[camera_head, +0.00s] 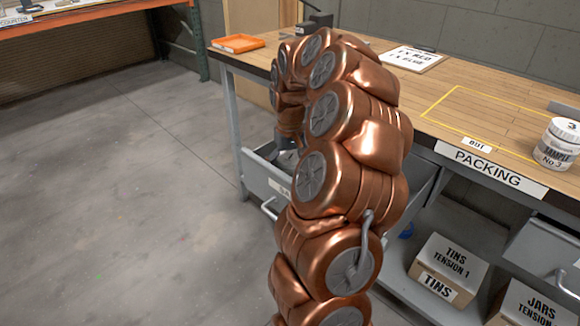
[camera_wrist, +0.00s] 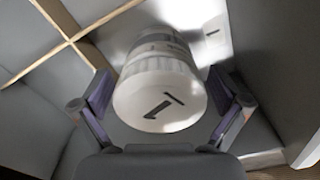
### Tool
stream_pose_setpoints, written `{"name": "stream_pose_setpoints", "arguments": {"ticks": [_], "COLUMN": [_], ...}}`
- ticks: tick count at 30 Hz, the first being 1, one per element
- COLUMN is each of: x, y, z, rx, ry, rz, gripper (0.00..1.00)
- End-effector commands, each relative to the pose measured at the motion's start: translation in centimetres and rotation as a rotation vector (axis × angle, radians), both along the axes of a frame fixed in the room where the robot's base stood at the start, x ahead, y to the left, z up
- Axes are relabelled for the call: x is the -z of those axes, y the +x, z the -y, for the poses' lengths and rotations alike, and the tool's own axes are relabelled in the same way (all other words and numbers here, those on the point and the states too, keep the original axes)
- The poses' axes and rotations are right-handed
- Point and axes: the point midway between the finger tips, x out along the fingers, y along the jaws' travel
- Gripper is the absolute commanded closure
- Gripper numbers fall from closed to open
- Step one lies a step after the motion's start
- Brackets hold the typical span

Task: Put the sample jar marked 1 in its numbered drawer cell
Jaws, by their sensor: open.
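The sample jar marked 1 (camera_wrist: 160,102) is white-lidded and shows in the wrist view, its lid facing the camera. My gripper (camera_wrist: 163,90) is open, with one finger on each side of the jar's lid; a small gap seems to show on both sides. The jar is inside the open drawer (camera_head: 254,178), beside wooden dividers (camera_wrist: 68,38). A light patch with a 1 (camera_wrist: 212,32) lies just behind it to the right. In the head view my arm hides the jar and most of my gripper and drawer. Whether the jar's base touches the floor cannot be told.
Another jar, Sample No 3 (camera_head: 557,144), stands on the workbench (camera_head: 440,85) at the right. The floor at left is clear.

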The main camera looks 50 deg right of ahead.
Motion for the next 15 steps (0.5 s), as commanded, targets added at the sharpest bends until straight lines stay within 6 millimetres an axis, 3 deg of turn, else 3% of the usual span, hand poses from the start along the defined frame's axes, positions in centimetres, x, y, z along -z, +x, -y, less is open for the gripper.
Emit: {"name": "stream_pose_setpoints", "arguments": {"ticks": [15], "x": [-8.9], "y": [0.1], "z": [0.0], "rx": [0.000], "ry": [-0.002], "rz": [0.002], "gripper": [0.01]}}
